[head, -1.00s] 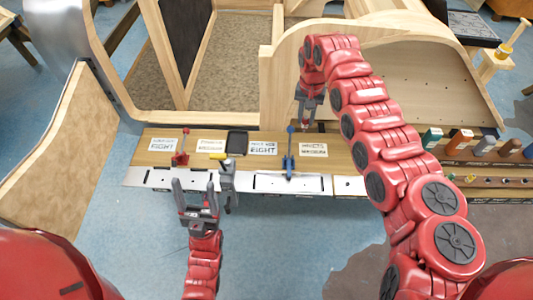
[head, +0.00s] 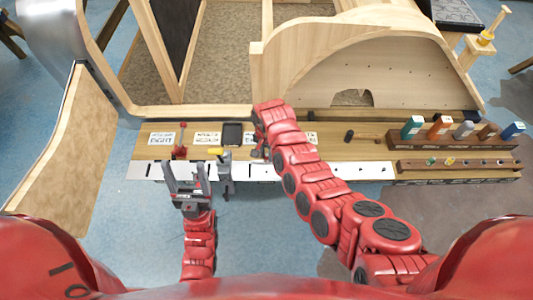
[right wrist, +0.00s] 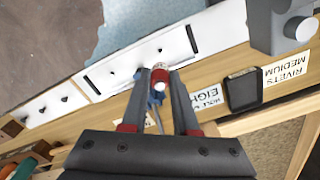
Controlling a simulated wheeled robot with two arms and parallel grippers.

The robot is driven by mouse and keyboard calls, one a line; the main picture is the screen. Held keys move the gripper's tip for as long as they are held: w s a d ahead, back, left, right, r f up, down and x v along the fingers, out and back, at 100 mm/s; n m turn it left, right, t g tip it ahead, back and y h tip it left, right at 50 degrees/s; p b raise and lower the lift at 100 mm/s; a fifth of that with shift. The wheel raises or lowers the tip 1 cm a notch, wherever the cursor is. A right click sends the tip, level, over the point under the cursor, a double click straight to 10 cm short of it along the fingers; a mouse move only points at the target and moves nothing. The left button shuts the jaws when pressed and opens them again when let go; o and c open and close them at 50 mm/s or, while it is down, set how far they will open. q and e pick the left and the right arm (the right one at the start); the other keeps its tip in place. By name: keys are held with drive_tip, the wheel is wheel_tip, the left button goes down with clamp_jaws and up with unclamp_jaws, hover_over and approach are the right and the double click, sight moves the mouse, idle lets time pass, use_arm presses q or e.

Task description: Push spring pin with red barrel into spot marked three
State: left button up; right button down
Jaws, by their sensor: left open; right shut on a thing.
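My right gripper (right wrist: 158,74) is shut on a small red barrel with a pale end, the spring pin (right wrist: 160,84), above the bench's metal strip. A blue clamp shows just behind it. In the head view my right arm hides the pin and most of this gripper. My left gripper (head: 187,172) is open and empty, in front of the bench at the left. The spot marked three cannot be made out; the labels along the hole rack (head: 452,168) are too small to read.
The bench (head: 340,150) carries a red clamp (head: 181,143), a black tray (head: 232,134) and label cards (head: 162,138). A grey tool (head: 225,178) with a yellow part is beside my left gripper. Coloured bottles (head: 412,127) stand at the right. A wooden frame (head: 330,60) rises behind.

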sight(266, 162)
drive_tip(key=shift+a, duration=0.1)
wheel_tip(266, 162, down, 6)
drive_tip(key=b, duration=0.5)
drive_tip(key=shift+r, duration=0.1)
drive_tip(key=shift+b, duration=0.8)
idle(1.5)
drive_tip(key=shift+s+f+b, duration=0.1)
drive_tip(key=shift+f+b, duration=1.45)
drive_tip(key=shift+f, duration=0.15)
drive_tip(key=c, duration=0.6)
unclamp_jaws()
